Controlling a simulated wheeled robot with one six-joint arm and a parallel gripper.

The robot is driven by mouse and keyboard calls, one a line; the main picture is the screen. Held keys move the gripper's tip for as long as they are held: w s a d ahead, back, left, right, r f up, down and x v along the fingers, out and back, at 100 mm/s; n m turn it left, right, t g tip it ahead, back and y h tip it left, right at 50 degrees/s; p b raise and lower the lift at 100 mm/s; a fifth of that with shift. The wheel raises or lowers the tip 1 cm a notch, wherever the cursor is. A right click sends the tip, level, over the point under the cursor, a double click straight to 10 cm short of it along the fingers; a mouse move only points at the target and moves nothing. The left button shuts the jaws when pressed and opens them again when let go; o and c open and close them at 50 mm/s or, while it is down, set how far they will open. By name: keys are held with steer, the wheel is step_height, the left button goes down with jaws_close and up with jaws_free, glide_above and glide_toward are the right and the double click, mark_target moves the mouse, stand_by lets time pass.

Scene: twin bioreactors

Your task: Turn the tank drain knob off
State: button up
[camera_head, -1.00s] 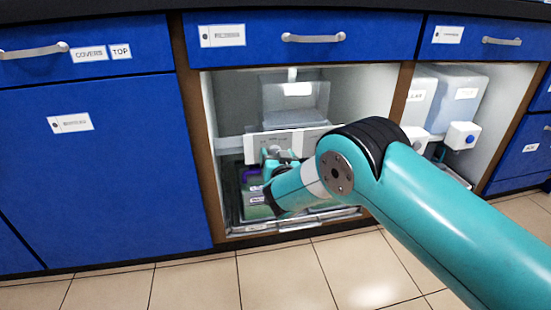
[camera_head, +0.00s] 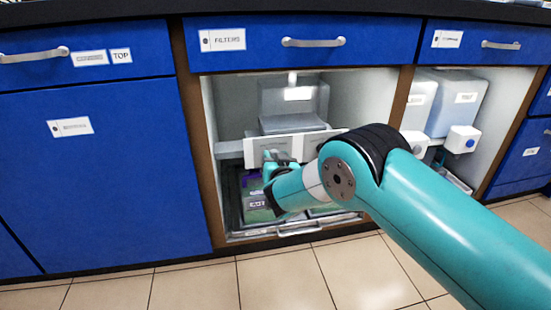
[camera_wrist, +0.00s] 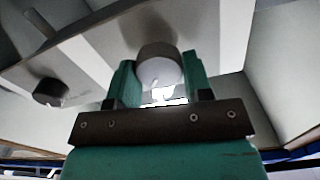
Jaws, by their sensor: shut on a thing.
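A pale panel (camera_head: 262,146) crosses the open cabinet bay below a grey tank (camera_head: 293,98). In the wrist view the panel (camera_wrist: 105,62) carries two round knobs. One grey knob (camera_wrist: 160,68) with a pale mark on its face sits between my fingers. A darker knob (camera_wrist: 50,92) is to the left, clear of my gripper. My gripper (camera_wrist: 160,80) is shut on the grey knob, one finger on each side. In the head view my gripper (camera_head: 278,158) is at the panel's front, and my arm hides the knobs. I cannot read the knobs' labels.
Containers with labels (camera_head: 255,205) stand in a tray low in the bay, below my gripper. Brown cabinet posts (camera_head: 197,130) frame the bay. The tiled floor in front is clear.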

steer(key=shift+a+f+n+p, duration=0.1)
steer(key=shift+n+p, duration=0.95)
steer(key=shift+n, duration=3.3)
steer(key=shift+a+f+n+p, duration=0.1)
steer(key=shift+n+p, duration=0.9)
steer(key=shift+n, duration=3.35)
steer(key=o, duration=0.9)
steer(key=shift+s, duration=0.1)
